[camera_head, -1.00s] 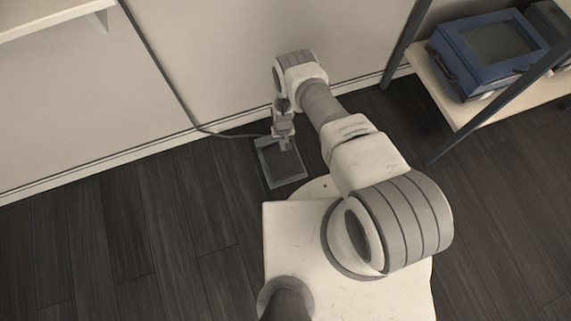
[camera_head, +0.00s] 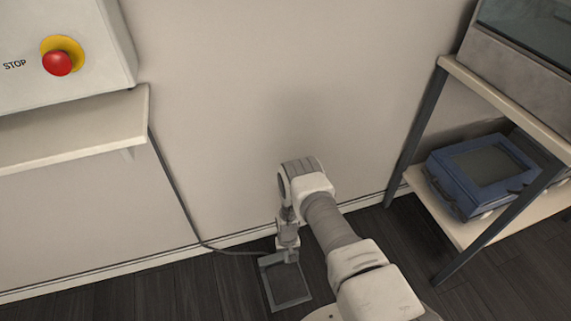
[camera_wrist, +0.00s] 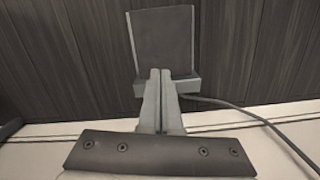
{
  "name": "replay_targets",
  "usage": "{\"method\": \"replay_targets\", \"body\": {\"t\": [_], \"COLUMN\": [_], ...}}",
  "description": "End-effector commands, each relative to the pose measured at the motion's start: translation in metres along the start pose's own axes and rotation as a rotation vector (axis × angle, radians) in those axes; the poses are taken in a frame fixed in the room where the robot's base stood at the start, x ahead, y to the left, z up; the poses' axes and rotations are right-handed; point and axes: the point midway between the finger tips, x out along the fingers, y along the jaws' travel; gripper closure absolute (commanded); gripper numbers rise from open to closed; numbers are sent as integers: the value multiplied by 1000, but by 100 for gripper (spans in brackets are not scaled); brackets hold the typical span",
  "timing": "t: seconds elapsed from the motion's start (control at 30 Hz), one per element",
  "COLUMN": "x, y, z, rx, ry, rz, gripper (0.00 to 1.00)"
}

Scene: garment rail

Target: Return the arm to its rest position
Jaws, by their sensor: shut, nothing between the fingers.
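My gripper (camera_head: 290,258) hangs down in the head view, at the end of my bent arm, in front of the wall. In the wrist view my gripper (camera_wrist: 160,72) has its two fingers together with nothing between them. It points down toward a flat grey framed pad (camera_head: 286,284) on the dark floor. The pad also shows in the wrist view (camera_wrist: 163,38), beyond the fingertips. The height of the fingertips above the pad is hard to tell.
A box with a red stop button (camera_head: 57,63) stands on a wall shelf (camera_head: 75,132) at left. A cable (camera_head: 182,205) runs down the wall to the pad. At right a rack (camera_head: 412,135) holds a blue case (camera_head: 482,175) below a grey unit (camera_head: 520,60).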

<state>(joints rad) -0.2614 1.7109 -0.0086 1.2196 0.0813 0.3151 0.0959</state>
Motion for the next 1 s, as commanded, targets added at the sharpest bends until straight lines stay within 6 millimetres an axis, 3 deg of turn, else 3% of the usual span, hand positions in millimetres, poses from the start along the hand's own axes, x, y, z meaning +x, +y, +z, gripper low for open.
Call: {"method": "replay_targets", "body": {"t": [0.17, 0.27, 0.33, 0.5, 0.7, 1.0], "x": [-4, -23, -47, -127, -223, -361], "y": [0, 0, 0, 2, 10, 27], "z": [-3, -14, -27, -59, -80, -80], "rx": [0, 2, 4, 9, 16, 26], "ry": [3, 16, 31, 75, 125, 202], "rz": [-1, -4, -7, -17, -26, -35], "gripper": [100, 100, 100, 100, 100, 100]}}
